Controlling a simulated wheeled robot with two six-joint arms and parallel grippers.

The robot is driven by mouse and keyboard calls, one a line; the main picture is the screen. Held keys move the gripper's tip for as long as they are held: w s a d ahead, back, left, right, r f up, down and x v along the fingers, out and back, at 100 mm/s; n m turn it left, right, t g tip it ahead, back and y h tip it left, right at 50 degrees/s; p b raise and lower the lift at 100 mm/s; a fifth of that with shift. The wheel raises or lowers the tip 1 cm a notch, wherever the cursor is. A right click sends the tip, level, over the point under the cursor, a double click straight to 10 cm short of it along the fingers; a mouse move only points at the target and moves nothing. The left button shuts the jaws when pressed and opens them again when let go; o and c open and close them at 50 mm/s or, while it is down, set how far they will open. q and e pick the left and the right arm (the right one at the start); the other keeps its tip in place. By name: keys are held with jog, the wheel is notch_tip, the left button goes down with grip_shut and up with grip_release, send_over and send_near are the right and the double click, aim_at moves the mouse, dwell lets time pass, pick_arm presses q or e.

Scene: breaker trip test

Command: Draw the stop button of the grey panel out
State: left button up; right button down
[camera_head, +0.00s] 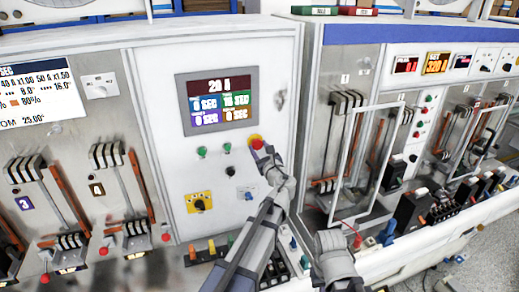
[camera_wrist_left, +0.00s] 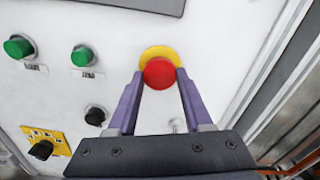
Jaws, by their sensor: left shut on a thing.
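The stop button is a red mushroom head on a yellow ring, on the grey panel (camera_head: 231,56). In the head view the button (camera_head: 257,144) sits below and right of the panel's screen. In the left wrist view the red head (camera_wrist_left: 159,72) shows in front of its yellow ring (camera_wrist_left: 160,52). My left gripper (camera_head: 263,152) reaches up to it from below. Its two purple fingers (camera_wrist_left: 158,84) are shut on the red head, one on each side. A grey part of my right arm shows at the bottom of the head view, but no right fingers can be made out.
Green buttons (camera_wrist_left: 83,56) and a black knob (camera_wrist_left: 95,115) sit left of the stop button. A yellow-plated rotary switch (camera_head: 199,202) is lower left. An open clear-framed door (camera_head: 353,165) stands out from the cabinet to the right. Breaker levers (camera_head: 137,190) line the left cabinet.

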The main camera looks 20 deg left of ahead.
pick_arm(q)
grip_shut()
